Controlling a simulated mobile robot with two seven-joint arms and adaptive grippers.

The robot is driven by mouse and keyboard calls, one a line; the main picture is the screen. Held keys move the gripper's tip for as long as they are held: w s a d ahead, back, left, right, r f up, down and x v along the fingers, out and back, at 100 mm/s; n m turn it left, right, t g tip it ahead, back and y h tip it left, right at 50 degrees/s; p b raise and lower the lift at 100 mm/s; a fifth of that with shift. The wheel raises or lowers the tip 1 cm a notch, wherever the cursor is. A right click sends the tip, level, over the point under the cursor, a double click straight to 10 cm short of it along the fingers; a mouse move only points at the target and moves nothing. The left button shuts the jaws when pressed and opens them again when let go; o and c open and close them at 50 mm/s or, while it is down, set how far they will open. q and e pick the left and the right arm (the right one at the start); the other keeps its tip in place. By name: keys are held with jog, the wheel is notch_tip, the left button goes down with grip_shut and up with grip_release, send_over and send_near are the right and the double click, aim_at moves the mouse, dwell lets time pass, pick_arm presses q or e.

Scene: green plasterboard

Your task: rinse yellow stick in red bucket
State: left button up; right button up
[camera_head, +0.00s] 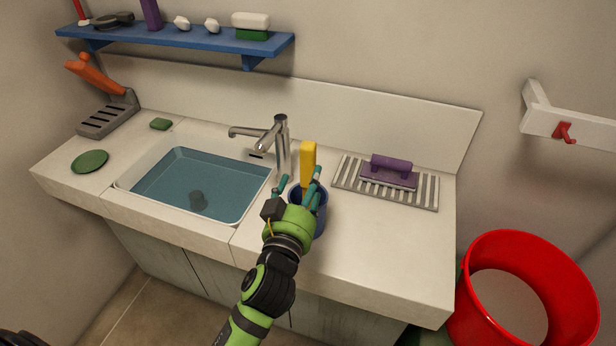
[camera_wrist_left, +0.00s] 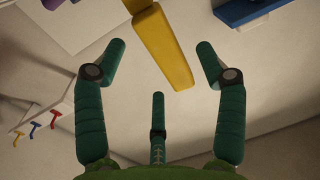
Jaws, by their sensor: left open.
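The yellow stick (camera_head: 308,158) stands upright in a dark blue cup (camera_head: 321,215) on the counter, right of the sink. It also shows in the left wrist view (camera_wrist_left: 165,45), ahead of the fingers. My left gripper (camera_head: 305,183) is open, its green fingers spread in front of the stick and cup; I cannot tell if they touch. Its fingers also show in the wrist view (camera_wrist_left: 160,70), with nothing clasped. The hand hides part of the cup and the stick's lower part. The red bucket (camera_head: 474,310) is at the lower right, beside the counter, holding a greyish surface. My right gripper is not in view.
A sink (camera_head: 165,185) with bluish water and a chrome faucet (camera_head: 280,145) is left of the cup. A striped rack (camera_head: 425,190) with a purple-handled float (camera_head: 390,170) lies right. A blue shelf (camera_head: 190,40) and a white rail (camera_head: 580,125) are on the walls. The right front counter is clear.

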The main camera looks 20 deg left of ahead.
aim_at(310, 174)
pick_arm(q)
jog(key=w+p, duration=0.2)
jog(key=w, duration=0.2)
jog(key=shift+w+r, duration=0.15)
jog(key=shift+w, duration=0.1)
jog(key=shift+w+a, duration=0.1)
jog(key=shift+w, duration=0.3)
jog(key=c, duration=1.3)
